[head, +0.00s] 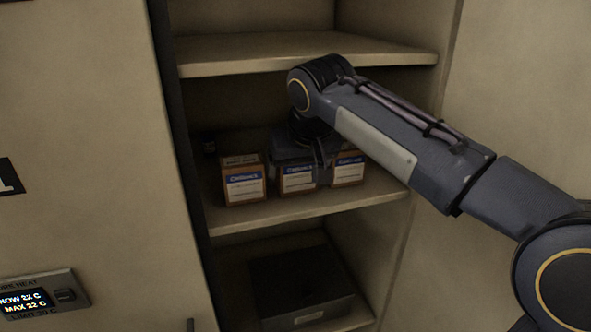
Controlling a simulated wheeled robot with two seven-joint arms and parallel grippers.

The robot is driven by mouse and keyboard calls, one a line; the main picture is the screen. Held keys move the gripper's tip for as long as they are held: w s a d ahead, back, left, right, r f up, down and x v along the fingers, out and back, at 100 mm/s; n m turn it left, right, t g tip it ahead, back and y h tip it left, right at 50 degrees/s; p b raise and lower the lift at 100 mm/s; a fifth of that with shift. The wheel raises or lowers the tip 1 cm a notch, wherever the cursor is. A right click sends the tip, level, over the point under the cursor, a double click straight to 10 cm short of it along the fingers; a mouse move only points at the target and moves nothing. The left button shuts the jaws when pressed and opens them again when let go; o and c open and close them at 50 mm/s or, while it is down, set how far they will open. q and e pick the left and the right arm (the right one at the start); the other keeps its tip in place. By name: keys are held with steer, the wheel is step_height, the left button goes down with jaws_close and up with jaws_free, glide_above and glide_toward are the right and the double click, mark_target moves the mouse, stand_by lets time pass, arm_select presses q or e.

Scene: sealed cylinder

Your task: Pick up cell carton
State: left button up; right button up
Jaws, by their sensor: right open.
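Three small orange-brown cartons with white and blue labels stand in a row on the middle shelf: a left carton (243,184), a middle carton (298,181) and a right carton (348,172). My right arm reaches in from the right. Its gripper (322,172) points down among the cartons, with a finger showing between the middle and right ones. It is open. The upper parts of the middle and right cartons are partly hidden by the gripper. I cannot tell whether it touches either one. My left gripper is not in view.
The middle shelf (270,215) sits inside a beige cabinet, with an upper shelf (290,52) close above my arm. A dark box (300,285) lies on the lower shelf. A panel with a temperature display (25,300) is at the left.

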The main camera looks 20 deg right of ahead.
steer(key=shift+w+f, duration=0.2)
steer(key=shift+f, duration=0.15)
steer(key=shift+c, duration=0.5)
steer(key=c, duration=0.7)
steer(key=shift+r, duration=0.1)
steer(key=shift+c, duration=0.4)
steer(key=shift+r, duration=0.1)
